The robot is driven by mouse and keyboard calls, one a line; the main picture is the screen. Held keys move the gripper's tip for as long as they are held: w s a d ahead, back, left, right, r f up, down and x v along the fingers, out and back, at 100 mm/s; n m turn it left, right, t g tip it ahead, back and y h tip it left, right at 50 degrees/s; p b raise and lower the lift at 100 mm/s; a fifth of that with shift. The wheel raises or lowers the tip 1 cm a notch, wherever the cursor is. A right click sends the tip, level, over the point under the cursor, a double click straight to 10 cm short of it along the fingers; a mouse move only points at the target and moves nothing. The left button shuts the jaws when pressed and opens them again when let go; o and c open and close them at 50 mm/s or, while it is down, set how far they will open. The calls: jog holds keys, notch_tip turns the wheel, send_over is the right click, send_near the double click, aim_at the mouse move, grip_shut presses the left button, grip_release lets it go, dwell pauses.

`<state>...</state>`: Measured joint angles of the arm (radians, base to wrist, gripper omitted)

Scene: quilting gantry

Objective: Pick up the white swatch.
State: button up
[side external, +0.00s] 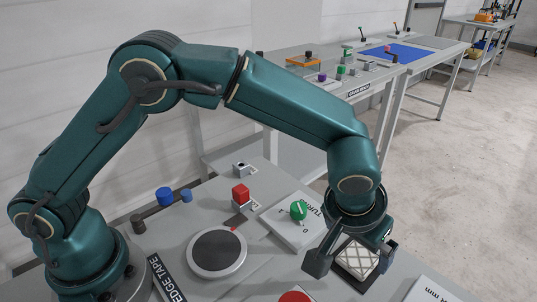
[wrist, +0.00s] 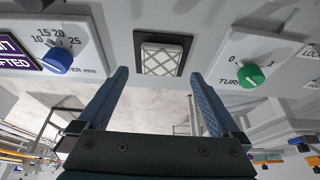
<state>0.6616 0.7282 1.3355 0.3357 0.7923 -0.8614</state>
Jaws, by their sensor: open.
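The white swatch (side external: 357,259) is a pale square with a quilted diamond pattern. It sits on a dark square pad (side external: 343,272) on the grey bench. In the wrist view the swatch (wrist: 161,60) lies at the upper middle, on the dark pad (wrist: 140,44). My gripper (side external: 351,268) is open and empty, pointing down at the swatch. In the wrist view the blue fingers of my gripper (wrist: 161,75) stand apart, one to each side of the swatch and below it in the picture. I cannot tell the exact height of the fingertips above the bench.
A panel with a green knob (side external: 298,210) stands close beside my gripper. A round dark disc (side external: 217,252), a red block (side external: 240,193) and a red button (side external: 295,297) are nearby. A panel with a blue dial (wrist: 57,61) shows in the wrist view.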

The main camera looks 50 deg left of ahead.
aim_at(359, 257)
jog(key=shift+x, duration=2.2)
jog(key=shift+w, duration=0.1)
jog(key=c, duration=1.2)
